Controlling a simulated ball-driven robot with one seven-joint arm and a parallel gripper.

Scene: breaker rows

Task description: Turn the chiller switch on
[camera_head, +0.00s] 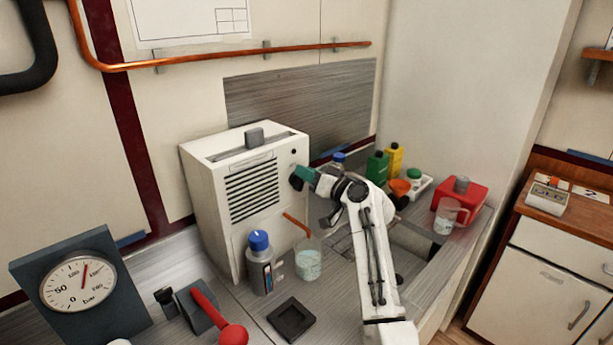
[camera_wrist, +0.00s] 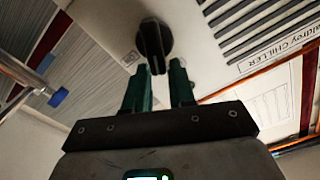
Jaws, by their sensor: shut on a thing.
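The chiller (camera_head: 215,190) is a white box with a slatted vent, standing on the bench against the wall. Its switch is a black rotary knob (camera_head: 296,182) on the front face, right of the vent. In the wrist view the knob (camera_wrist: 154,40) sits beside the vent slats and the printed word CHILLER. My gripper (camera_head: 304,175) has teal fingers and is at the knob. In the wrist view my gripper (camera_wrist: 158,72) has its fingertips on either side of the knob's narrow grip, shut on it. The fingers partly cover the knob in the head view.
A blue-capped bottle (camera_head: 260,262) and a beaker (camera_head: 308,260) stand in front of the chiller. A pressure gauge (camera_head: 78,284) and a red-handled lever (camera_head: 212,310) are at the left. Bottles and a red container (camera_head: 460,200) stand behind my arm.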

